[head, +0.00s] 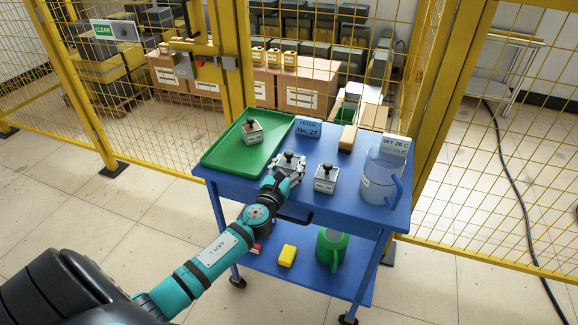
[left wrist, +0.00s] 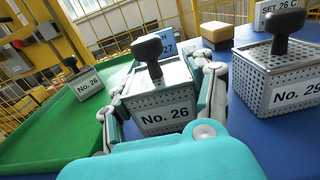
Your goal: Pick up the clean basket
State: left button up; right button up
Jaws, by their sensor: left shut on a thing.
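Several small perforated metal baskets with black knobs are on the blue cart (head: 350,215). My left gripper (head: 287,171) is shut on the basket labelled No. 26 (left wrist: 162,98), with one finger on each side of it. This basket is upright; I cannot tell whether it touches the cart top. A second basket (head: 325,178), labelled No. 29 in the left wrist view (left wrist: 282,82), stands just to the right. My right gripper is not in view.
A yellow sponge (head: 287,256) and green can (head: 331,248) are on the lower shelf. Yellow mesh fence (head: 150,100) runs behind.

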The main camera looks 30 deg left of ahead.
aim_at(290, 159)
pick_arm(q)
notch_tip(290, 159, up, 3)
jog(key=shift+f+p, duration=0.1)
jog(key=shift+p, duration=0.55)
jog(key=s+d+r+m+h+p, duration=0.15)
jog(key=s+d+r, duration=0.25)
jog(key=s+d, duration=0.65)
jog(key=s+d+r+m+h+p, duration=0.1)
jog(key=s+d+r+h, duration=0.25)
jog(key=s+d, duration=0.75)
jog(key=w+a+f+n+y+b, duration=0.1)
jog(key=w+a+f+y, duration=0.1)
jog(key=a, duration=0.4)
jog(key=w+a+f+n+y+b, duration=0.1)
jog(key=w+a+f+y, duration=0.2)
jog(key=a, duration=0.4)
jog(key=w+f, duration=0.1)
jog(key=w, duration=0.1)
jog(key=shift+w+a+n+b, duration=0.2)
jog(key=shift+w+n+b, duration=0.15)
jog(key=shift+b, duration=0.05)
